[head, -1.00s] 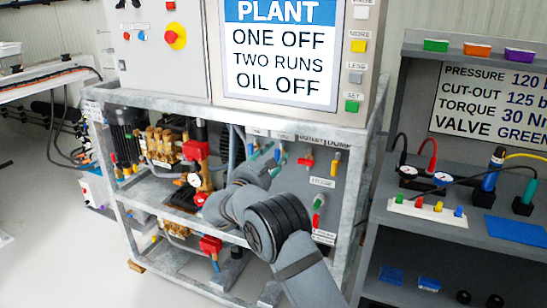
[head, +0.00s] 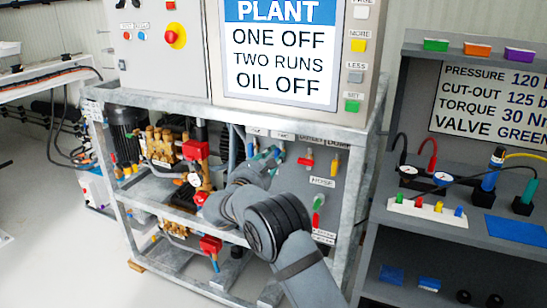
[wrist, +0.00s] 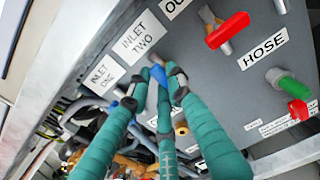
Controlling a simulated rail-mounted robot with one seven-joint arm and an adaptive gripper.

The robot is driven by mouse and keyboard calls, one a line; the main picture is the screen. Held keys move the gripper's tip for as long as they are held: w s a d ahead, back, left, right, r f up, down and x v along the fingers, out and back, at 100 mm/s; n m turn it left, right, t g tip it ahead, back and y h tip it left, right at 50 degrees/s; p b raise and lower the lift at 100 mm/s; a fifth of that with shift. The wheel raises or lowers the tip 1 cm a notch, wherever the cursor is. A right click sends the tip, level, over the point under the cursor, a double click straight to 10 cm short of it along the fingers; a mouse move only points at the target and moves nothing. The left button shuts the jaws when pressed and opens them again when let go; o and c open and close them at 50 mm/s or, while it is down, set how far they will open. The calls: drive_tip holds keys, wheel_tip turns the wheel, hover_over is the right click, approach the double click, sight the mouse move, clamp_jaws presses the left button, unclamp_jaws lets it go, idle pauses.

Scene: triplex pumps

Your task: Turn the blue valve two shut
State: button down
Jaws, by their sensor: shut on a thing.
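In the wrist view, the blue valve two handle (wrist: 158,74) is below the INLET TWO label (wrist: 139,35) on the grey panel. My gripper (wrist: 160,85) has teal fingers with dark tips closed around this handle, which hides much of it. Another blue part (wrist: 128,103) shows beside the left finger, below the INLET ONE label (wrist: 103,75); I cannot tell fully what it belongs to. In the head view, my gripper (head: 268,160) is at the upper left of the valve panel, and my wrist hides part of the panel.
To the right are a red lever (wrist: 228,30) and a green-and-red hose valve (wrist: 290,95). The galvanised frame (head: 345,215) surrounds the panel. Pumps with brass heads (head: 160,142) stand left. A grey shelf (head: 420,222) with gauges stands right.

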drive_tip(key=shift+f+m+b, duration=0.1)
drive_tip(key=shift+m+b, duration=0.2)
drive_tip(key=shift+b, duration=0.15)
drive_tip(key=m+b, duration=0.6)
drive_tip(key=b, duration=0.1)
drive_tip(key=m+b, duration=0.2)
drive_tip(key=b, duration=0.2)
drive_tip(key=shift+d+f+m, duration=0.1)
drive_tip(key=shift+d+m, duration=0.15)
drive_tip(key=shift+m, duration=0.15)
drive_tip(key=shift+s+d+m+b, duration=0.1)
drive_tip(key=shift+m+b, duration=1.65)
drive_tip(key=shift+m, duration=0.35)
drive_tip(key=shift+s+d+m+b, duration=0.1)
drive_tip(key=shift+m+b, duration=1.65)
drive_tip(key=shift+m, duration=0.35)
drive_tip(key=shift+r, duration=0.2)
drive_tip(key=c, duration=1.6)
unclamp_jaws()
drive_tip(key=shift+o, duration=0.2)
